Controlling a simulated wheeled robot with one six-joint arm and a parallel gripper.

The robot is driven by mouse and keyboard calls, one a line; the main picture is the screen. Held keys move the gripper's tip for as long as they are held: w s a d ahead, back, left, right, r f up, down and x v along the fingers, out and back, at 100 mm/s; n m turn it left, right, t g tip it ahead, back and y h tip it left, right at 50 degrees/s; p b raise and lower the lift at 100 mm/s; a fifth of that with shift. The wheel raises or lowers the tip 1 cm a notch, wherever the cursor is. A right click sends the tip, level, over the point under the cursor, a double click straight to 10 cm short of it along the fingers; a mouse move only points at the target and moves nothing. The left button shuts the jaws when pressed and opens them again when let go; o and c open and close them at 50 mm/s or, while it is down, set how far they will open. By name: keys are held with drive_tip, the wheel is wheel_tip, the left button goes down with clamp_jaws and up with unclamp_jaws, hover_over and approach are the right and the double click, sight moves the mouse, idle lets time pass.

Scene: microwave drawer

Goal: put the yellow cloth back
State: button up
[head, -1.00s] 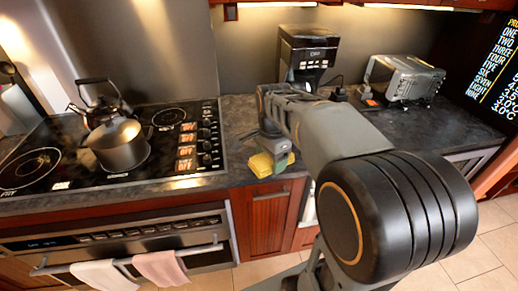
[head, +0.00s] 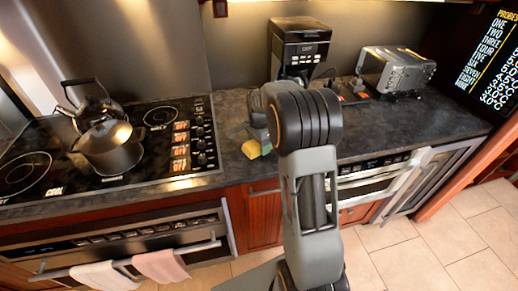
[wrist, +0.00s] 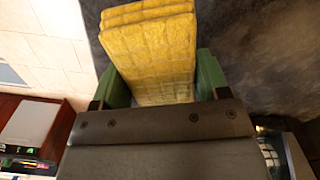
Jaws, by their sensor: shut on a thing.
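The yellow cloth (head: 252,149) is a folded, quilted yellow block. In the head view it is over the dark countertop (head: 222,148), right of the stove; I cannot tell whether it touches the counter. In the wrist view the yellow cloth (wrist: 150,48) fills the space between the green fingertips of my gripper (wrist: 160,82). My gripper is shut on it. In the head view my gripper (head: 259,138) is small and partly hidden by my own arm.
A stove (head: 160,160) with a kettle (head: 112,150) is at left. A coffee maker (head: 298,48) and toaster oven (head: 395,70) stand at the back. Below the counter, a drawer-like appliance (head: 370,178) is at right. Two towels (head: 160,266) hang on the oven handle.

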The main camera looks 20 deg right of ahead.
drive_tip(key=shift+w+f, duration=0.2)
drive_tip(key=shift+f, duration=0.05)
drive_tip(key=shift+w+d+f, duration=0.1)
drive_tip(key=shift+f, duration=1.55)
drive_tip(key=shift+f, duration=0.2)
drive_tip(key=o, duration=1)
drive_tip(key=shift+c, duration=0.2)
